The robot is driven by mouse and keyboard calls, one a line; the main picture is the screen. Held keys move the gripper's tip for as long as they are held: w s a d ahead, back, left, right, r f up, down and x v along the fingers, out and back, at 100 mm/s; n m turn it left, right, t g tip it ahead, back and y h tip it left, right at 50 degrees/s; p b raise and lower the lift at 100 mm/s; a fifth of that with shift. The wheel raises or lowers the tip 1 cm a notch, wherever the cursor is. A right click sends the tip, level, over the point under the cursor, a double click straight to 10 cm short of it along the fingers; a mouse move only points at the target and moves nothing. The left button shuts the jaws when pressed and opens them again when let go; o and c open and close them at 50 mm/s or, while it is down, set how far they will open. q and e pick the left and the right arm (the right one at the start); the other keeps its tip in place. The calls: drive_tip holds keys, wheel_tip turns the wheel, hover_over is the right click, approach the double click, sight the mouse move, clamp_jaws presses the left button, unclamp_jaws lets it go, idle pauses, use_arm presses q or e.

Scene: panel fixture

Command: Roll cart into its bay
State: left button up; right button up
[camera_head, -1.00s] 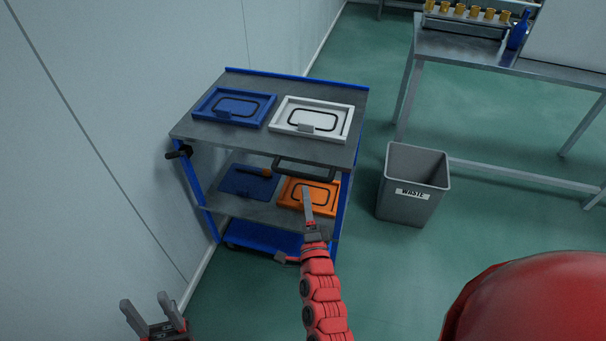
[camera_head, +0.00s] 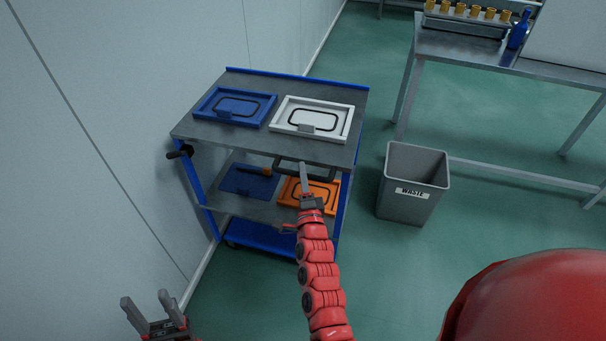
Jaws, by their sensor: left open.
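The cart (camera_head: 270,144) is a grey-topped trolley with blue posts, standing beside the left wall. My left gripper (camera_head: 146,303) is open and empty at the bottom left, apart from the cart. I cannot make out a marked bay.
A blue tray (camera_head: 234,106) and a white tray (camera_head: 311,119) lie on the cart top. An orange tray (camera_head: 321,193) and a blue panel (camera_head: 245,182) lie below. A grey waste bin (camera_head: 408,190) stands right of the cart, before a metal table (camera_head: 459,47).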

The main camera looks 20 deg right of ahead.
clamp_jaws()
idle(1.1)
